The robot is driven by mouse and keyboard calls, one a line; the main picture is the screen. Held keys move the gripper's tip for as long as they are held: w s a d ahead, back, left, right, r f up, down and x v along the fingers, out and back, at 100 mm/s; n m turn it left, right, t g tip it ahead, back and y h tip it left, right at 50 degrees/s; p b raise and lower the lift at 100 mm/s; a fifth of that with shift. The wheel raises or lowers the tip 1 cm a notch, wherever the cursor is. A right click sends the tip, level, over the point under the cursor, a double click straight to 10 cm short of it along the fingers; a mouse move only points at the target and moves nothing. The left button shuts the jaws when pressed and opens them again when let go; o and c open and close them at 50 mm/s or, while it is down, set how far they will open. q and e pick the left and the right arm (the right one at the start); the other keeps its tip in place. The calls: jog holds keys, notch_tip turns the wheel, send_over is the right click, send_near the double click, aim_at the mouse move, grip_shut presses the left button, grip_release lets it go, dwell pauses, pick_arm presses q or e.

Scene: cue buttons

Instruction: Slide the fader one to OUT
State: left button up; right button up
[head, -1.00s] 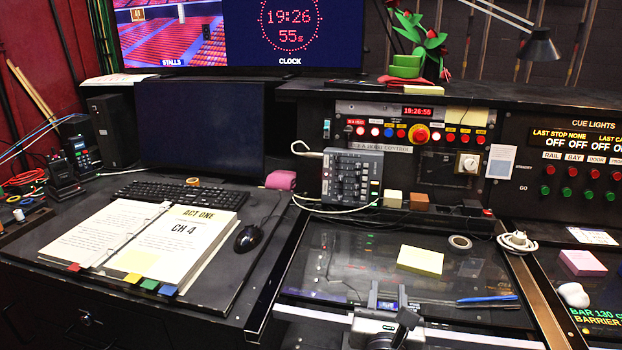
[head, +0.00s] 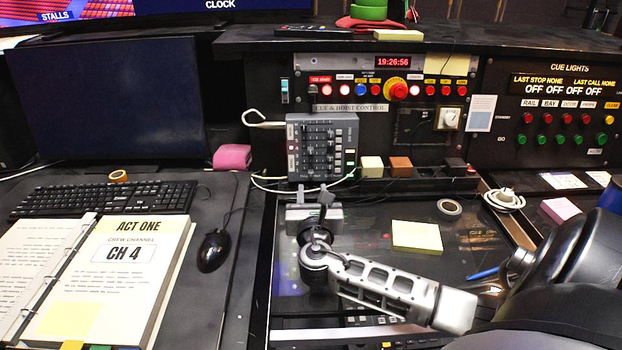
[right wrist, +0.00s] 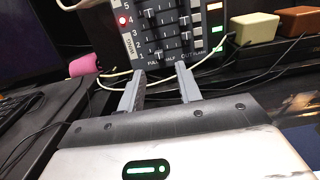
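The grey fader box (head: 322,147) stands against the console front, with rows of small sliders. In the right wrist view its panel (right wrist: 197,30) carries row numbers at left and FULL, HALF, OUT along the bottom. My right gripper (head: 313,190) is open and empty, just below and in front of the box. In the right wrist view its two fingers (right wrist: 160,70) stand apart, pointing at the panel's lower edge. My left gripper is out of view.
A white cable (head: 262,124) loops left of the box. A cream block (head: 372,166) and a brown block (head: 401,166) sit to its right. A yellow notepad (head: 417,236) and tape roll (head: 449,208) lie on the glass desk. A pink roll (head: 232,157) is left.

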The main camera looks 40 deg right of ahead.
aim_at(311, 177)
jog(key=x, duration=0.5)
jog(key=shift+w+d, duration=0.1)
jog(key=shift+w, duration=0.05)
grip_shut()
jog(key=shift+f, duration=0.1)
